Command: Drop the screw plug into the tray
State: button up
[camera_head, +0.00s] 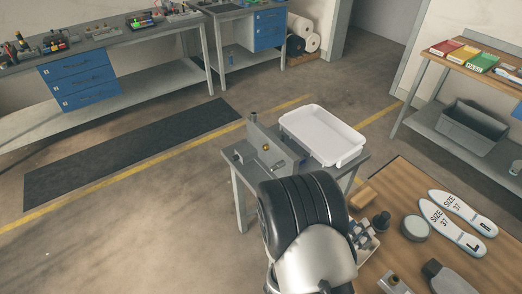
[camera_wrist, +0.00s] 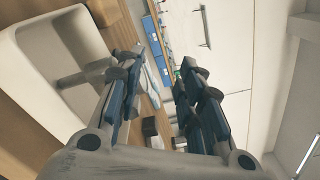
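My gripper (camera_head: 362,236) shows only in part in the head view, beside my arm at the near edge of the wooden table. In the wrist view my gripper (camera_wrist: 156,62) has its two dark fingers apart, with nothing held between them. A pale, open-topped tray (camera_wrist: 22,92) lies at the left of the wrist view. A grey stemmed piece (camera_wrist: 82,77), which may be the screw plug, appears inside or above that tray, beside the left finger. In the head view a small pale tray (camera_head: 369,250) is partly hidden beside my gripper. A dark round-headed piece (camera_head: 381,222) stands near it.
A larger white tray (camera_head: 320,133) sits on a small grey table (camera_head: 243,184), beside a grey metal fixture (camera_head: 268,146). On the wooden table (camera_head: 400,180) are two insoles (camera_head: 455,226), a round tin (camera_head: 415,228) and a dark-handled tool (camera_head: 450,278).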

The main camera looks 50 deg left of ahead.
jog(key=shift+o, duration=0.4)
jog(key=s, duration=1.2)
jog(key=shift+a, duration=0.45)
jog(key=w+d+r+m+g+h, duration=0.2)
jog(key=d+r+m+g+h, duration=0.35)
jog(key=d+m, duration=0.4)
jog(key=w+d+r+m+g+h, duration=0.2)
jog(key=d+r+m+g+h, duration=0.35)
jog(key=d+m, duration=0.4)
jog(key=s+d+r+m+g+y, duration=0.4)
jog(key=s+d+m+g, duration=0.2)
jog(key=d+m, duration=0.45)
jog(key=s+r+m+t+y, duration=0.2)
jog(key=r+m+y, duration=0.1)
jog(key=m, duration=0.6)
jog(key=s+a+r+m+t+y, duration=0.1)
jog(key=r+m+y, duration=0.3)
jog(key=m, duration=0.4)
jog(key=shift+s+r+m+t+y, duration=0.15)
jog(key=shift+s+m+t+y, duration=0.25)
jog(key=shift+y, duration=0.2)
